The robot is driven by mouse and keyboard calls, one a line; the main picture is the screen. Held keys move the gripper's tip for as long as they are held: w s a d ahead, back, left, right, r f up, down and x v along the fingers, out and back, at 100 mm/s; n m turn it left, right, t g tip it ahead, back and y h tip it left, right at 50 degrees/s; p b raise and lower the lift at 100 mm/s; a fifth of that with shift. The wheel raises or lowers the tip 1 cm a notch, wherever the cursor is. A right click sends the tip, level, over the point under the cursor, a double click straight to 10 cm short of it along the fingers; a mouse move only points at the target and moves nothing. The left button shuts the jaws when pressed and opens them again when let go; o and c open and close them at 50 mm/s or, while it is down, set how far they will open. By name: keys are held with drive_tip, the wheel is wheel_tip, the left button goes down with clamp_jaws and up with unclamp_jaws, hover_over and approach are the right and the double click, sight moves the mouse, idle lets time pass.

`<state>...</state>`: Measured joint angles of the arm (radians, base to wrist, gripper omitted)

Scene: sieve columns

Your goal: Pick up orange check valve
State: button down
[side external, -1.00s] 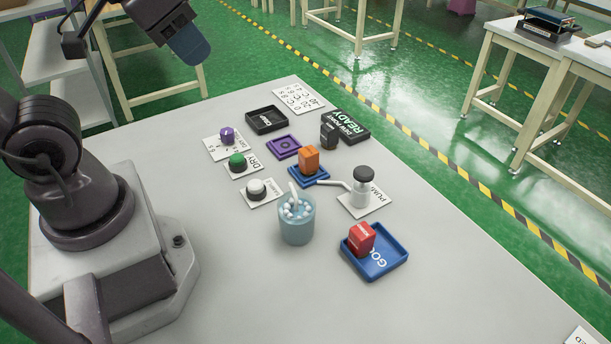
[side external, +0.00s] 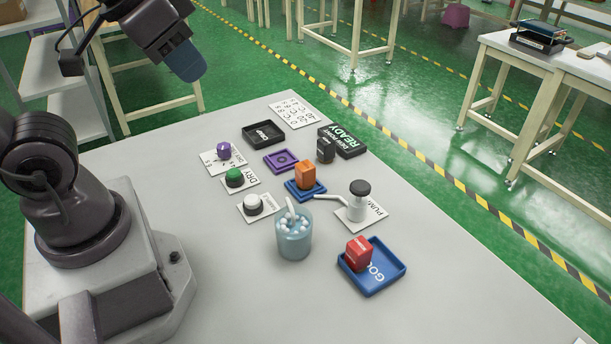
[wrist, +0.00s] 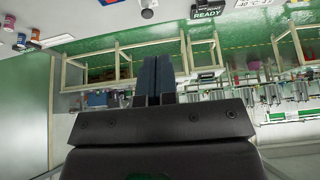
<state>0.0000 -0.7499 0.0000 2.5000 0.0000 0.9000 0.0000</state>
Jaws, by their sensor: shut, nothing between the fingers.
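The orange check valve (side external: 305,174) is a small orange block standing upright on a blue square base (side external: 305,190) in the middle of the table's group of parts. My gripper (side external: 188,66) is high above the table's far left edge in the side view, well apart from the valve. In the wrist view its two blue fingers (wrist: 156,80) are pressed together with nothing between them.
A pump bottle (side external: 358,203) with a long spout stands right of the valve. A cup of white beads (side external: 294,238) stands in front. A red block (side external: 358,252) sits in a blue tray (side external: 388,284). Green (side external: 234,176), white (side external: 252,202) and purple (side external: 223,150) knobs are at left. A dark block (side external: 325,150) stands behind.

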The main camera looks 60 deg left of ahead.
drive_tip(key=c, duration=0.6)
unclamp_jaws()
drive_tip(key=n+g, duration=0.6)
drive_tip(key=n, duration=1.2)
hover_over(305, 165)
wheel_tip(305, 165, down, 20)
drive_tip(key=f, duration=0.8)
drive_tip(key=shift+w+d, duration=0.25)
drive_tip(key=shift+w, duration=0.05)
drive_tip(key=shift+s+a+f, duration=0.15)
drive_tip(key=shift+f, duration=1.15)
drive_tip(key=shift+s+a+f, duration=0.1)
drive_tip(key=shift+f, duration=1.2)
